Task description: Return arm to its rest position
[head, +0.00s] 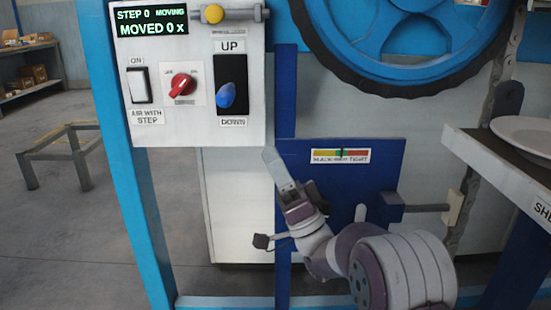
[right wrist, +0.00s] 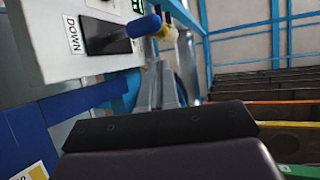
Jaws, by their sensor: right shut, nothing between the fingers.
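My right arm reaches up from the bottom right of the head view. Its right gripper (head: 272,160) is shut and empty, pointing up just below and right of the control panel (head: 180,130). The blue lever knob (head: 227,95) sits in the dark UP/DOWN slot, above and left of the fingertips and apart from them. In the right wrist view the blue knob (right wrist: 143,25) stands out from the panel beyond the dark gripper (right wrist: 160,125). My left gripper is not in view.
The panel has a red selector (head: 181,84), a white switch (head: 139,86) and a yellow knob (head: 214,14). The display reads STEP 0 MOVING, MOVED 0 x. A blue plate with a gauge label (head: 341,156) lies behind my arm. A shelf with a white plate (head: 525,133) is at right.

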